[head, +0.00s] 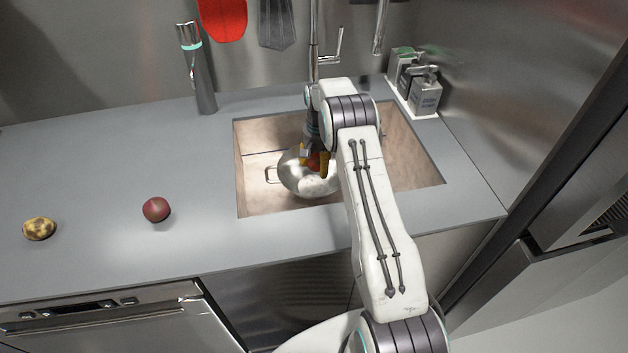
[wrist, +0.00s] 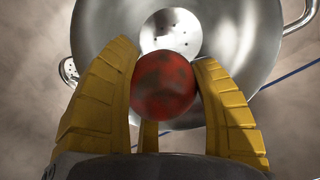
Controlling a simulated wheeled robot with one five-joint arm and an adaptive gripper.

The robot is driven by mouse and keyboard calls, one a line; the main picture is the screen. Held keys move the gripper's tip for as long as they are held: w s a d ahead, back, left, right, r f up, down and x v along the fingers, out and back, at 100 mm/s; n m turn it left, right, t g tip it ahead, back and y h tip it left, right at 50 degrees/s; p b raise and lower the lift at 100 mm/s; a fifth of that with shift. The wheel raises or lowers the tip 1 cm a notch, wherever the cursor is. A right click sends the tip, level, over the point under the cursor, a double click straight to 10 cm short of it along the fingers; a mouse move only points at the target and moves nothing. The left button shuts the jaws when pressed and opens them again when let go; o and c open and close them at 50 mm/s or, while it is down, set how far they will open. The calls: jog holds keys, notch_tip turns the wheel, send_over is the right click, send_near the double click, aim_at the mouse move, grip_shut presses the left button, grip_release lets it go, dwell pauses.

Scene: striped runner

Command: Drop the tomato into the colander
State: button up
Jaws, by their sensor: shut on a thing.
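The tomato (wrist: 163,87) is red with darker patches and sits between the yellow fingers of my gripper (wrist: 166,80) in the wrist view. My gripper is shut on it. The silver colander (wrist: 245,30) lies behind the tomato in that view, with holes in its base. In the head view the colander (head: 296,181) stands in the sink, and my gripper (head: 316,166) is over it. My arm hides part of the colander there. The exact gap between tomato and colander cannot be told.
The sink (head: 415,168) is set in a grey counter (head: 100,165). A dark red round item (head: 156,209) and a yellow-brown potato-like item (head: 39,229) lie on the left counter. A grey bottle (head: 197,70) and a faucet (head: 314,40) stand behind. Dispensers (head: 425,92) stand at the back right.

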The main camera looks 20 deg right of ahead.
jog(key=shift+f+b, duration=0.3)
jog(key=shift+f, duration=0.8)
jog(key=o, duration=1.3)
notch_tip(320, 180, up, 11)
jog(key=shift+r, duration=0.55)
